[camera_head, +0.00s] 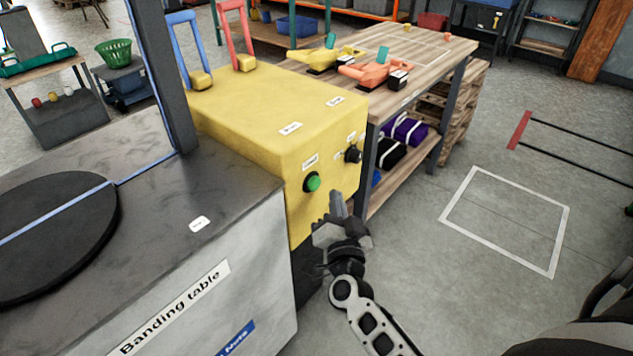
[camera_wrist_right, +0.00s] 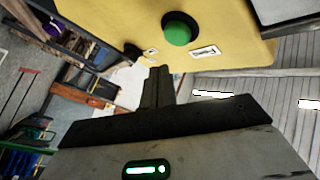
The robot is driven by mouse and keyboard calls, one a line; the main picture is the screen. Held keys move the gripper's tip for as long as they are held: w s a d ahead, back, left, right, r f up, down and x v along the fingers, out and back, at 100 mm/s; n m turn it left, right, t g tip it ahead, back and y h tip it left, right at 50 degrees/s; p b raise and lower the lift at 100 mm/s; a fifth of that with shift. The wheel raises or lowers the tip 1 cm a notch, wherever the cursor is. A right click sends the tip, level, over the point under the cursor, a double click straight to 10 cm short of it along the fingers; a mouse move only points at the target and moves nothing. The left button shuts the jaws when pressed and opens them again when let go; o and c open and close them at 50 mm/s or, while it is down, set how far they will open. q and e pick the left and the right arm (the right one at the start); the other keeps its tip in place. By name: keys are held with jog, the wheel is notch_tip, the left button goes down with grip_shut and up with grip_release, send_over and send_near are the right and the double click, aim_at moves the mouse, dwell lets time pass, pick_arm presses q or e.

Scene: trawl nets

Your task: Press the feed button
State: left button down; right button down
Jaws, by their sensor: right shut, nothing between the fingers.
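The feed button is a round green button (camera_head: 312,182) in a dark ring on the front face of the yellow machine (camera_head: 245,125). In the right wrist view the green button (camera_wrist_right: 178,30) shows at the top, with a small white label beside it. My right gripper (camera_head: 338,200) is shut and empty, just right of the button in the head view. In the right wrist view its fingertips (camera_wrist_right: 157,72) point toward the yellow face, below and left of the button. The fingertips look apart from the button. My left gripper is not in view.
A black knob (camera_head: 353,154) sits on the same face, right of the button. The grey banding table (camera_head: 150,200) with a dark round plate adjoins the machine at left. A wooden workbench (camera_head: 430,62) with tools stands behind. The floor at right is open.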

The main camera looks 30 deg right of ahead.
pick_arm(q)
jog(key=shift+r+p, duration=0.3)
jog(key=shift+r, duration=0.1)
pick_arm(e)
jog(key=shift+s+d, duration=0.25)
jog(key=shift+s, duration=0.4)
jog(key=shift+s+d, duration=0.25)
jog(key=shift+s, duration=0.35)
pick_arm(q)
jog(key=p, duration=0.5)
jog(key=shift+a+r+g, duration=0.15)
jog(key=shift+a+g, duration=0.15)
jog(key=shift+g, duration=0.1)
pick_arm(e)
jog(key=s+a+f+n+g+y, duration=0.1)
jog(key=s+a+n+g+y, duration=0.6)
jog(key=s+a+n+y, duration=0.4)
jog(key=s+a+n, duration=0.3)
jog(key=s+a, duration=0.1)
jog(key=s, duration=0.1)
jog(key=shift+a+f, duration=0.15)
jog(key=shift+a, duration=0.1)
